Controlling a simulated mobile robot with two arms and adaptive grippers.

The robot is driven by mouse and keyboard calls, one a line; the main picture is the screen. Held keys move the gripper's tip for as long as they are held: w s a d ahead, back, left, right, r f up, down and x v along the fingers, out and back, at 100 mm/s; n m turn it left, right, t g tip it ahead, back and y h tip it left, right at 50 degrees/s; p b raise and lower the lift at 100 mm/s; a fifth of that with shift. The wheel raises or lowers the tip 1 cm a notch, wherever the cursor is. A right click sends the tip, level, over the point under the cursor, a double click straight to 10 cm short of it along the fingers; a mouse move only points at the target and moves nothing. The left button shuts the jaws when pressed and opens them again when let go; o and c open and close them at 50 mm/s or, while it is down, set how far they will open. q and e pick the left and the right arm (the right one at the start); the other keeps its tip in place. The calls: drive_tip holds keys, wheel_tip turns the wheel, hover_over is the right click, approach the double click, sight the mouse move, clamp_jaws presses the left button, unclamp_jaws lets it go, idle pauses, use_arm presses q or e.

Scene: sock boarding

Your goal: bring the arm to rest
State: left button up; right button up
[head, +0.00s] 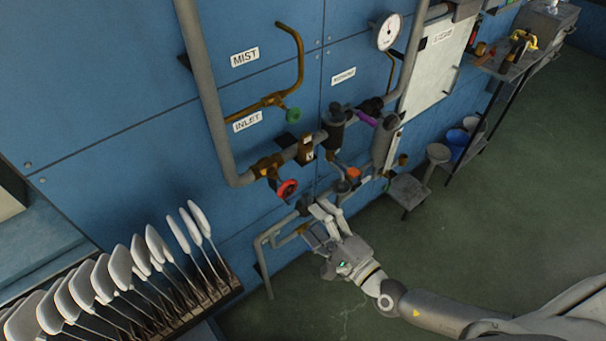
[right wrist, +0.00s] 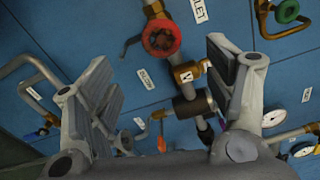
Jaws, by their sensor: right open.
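My right gripper (head: 322,222) is in front of the lower pipework on the blue wall panel, below the red handwheel (head: 287,189). In the right wrist view its two fingers (right wrist: 165,95) stand wide apart with nothing between them but the view of the wall. The red handwheel (right wrist: 161,38) shows beyond the fingers, near the top middle of that view. I cannot tell whether the gripper touches any pipe. My right arm (head: 435,312) reaches in from the lower right. My left gripper is not in view.
A rack (head: 200,305) of several white sock boards (head: 118,268) stands at the lower left. A green handwheel (head: 293,115), a gauge (head: 388,31) and grey pipes (head: 210,95) line the wall. A shelf (head: 510,65) with buckets (head: 457,141) stands at right. Green floor (head: 530,190) is open.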

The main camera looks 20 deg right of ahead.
drive_tip(key=d+f+m+g+h+b, duration=0.1)
drive_tip(key=d+f+m+h, duration=0.25)
drive_tip(key=f+m, duration=0.4)
drive_tip(key=d+f+m+g+h+b, duration=0.1)
drive_tip(key=d+f+m+g+h, duration=0.1)
drive_tip(key=d+f+m, duration=0.55)
drive_tip(key=s+d+f+m+g+h+b, duration=0.1)
drive_tip(key=s+d+f+m+g, duration=0.2)
drive_tip(key=f+m, duration=0.45)
drive_tip(key=s+f+m+g+h+b, duration=0.15)
drive_tip(key=s+f+m, duration=0.35)
drive_tip(key=f, duration=0.6)
drive_tip(key=s+a+f+m+g, duration=0.2)
drive_tip(key=s+f+m, duration=0.4)
drive_tip(key=s+m, duration=0.2)
drive_tip(key=s+a+f+m+g+b, duration=0.1)
drive_tip(key=s+a+f+m+g, duration=0.1)
drive_tip(key=s+f+m, duration=0.4)
drive_tip(key=s+a+f+m+g+y+b, duration=0.1)
drive_tip(key=s+f+m+g, duration=0.3)
drive_tip(key=s+m, duration=0.8)
wheel_tip(320, 180, down, 3)
drive_tip(key=s+a, duration=0.1)
drive_tip(key=s, duration=0.1)
drive_tip(key=shift+s+r, duration=0.15)
drive_tip(key=shift+s, duration=0.2)
